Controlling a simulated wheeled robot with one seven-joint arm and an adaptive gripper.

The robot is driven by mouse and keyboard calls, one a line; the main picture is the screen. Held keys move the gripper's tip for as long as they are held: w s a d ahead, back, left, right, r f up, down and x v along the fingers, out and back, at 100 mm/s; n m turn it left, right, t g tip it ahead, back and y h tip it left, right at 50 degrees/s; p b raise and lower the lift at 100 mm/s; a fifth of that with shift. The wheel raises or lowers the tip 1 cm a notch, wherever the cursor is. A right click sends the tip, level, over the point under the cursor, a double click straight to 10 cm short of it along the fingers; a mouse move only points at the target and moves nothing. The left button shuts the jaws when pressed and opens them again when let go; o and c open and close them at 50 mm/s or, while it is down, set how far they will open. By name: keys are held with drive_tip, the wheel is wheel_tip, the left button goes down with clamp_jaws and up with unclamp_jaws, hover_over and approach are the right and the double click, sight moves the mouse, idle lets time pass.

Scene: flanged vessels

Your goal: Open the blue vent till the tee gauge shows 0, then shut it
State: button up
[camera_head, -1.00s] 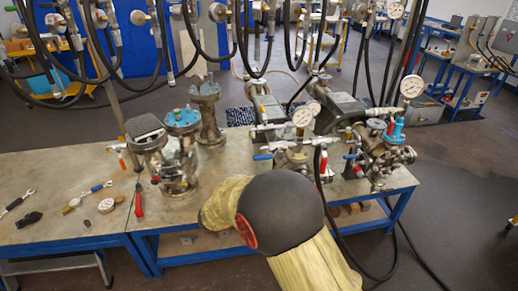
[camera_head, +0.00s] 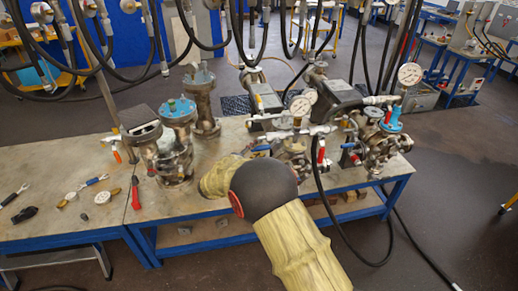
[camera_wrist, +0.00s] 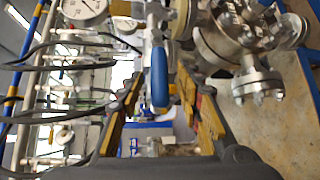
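A blue lever handle (camera_wrist: 160,78), apparently the vent's, lies between my gripper's (camera_wrist: 155,92) two yellow-padded fingers in the wrist view. The fingers are apart, with gaps on both sides of the handle. In the head view a blue lever (camera_head: 258,148) shows just beyond my arm, which hides my gripper there. A round white gauge (camera_head: 300,105) stands above the valves near that lever. A gauge is cut off at the top of the wrist view (camera_wrist: 85,8); its reading is too small to tell. I cannot tell for sure which gauge is the tee gauge.
A second gauge (camera_head: 410,74) stands over a flanged vessel (camera_head: 378,145) at right. A red lever (camera_head: 321,152) and a black hose (camera_head: 322,195) are close by. Flanged vessels (camera_head: 177,140) stand at left.

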drive_tip(key=shift+x, duration=0.8)
drive_tip(key=c, duration=0.3)
clamp_jaws()
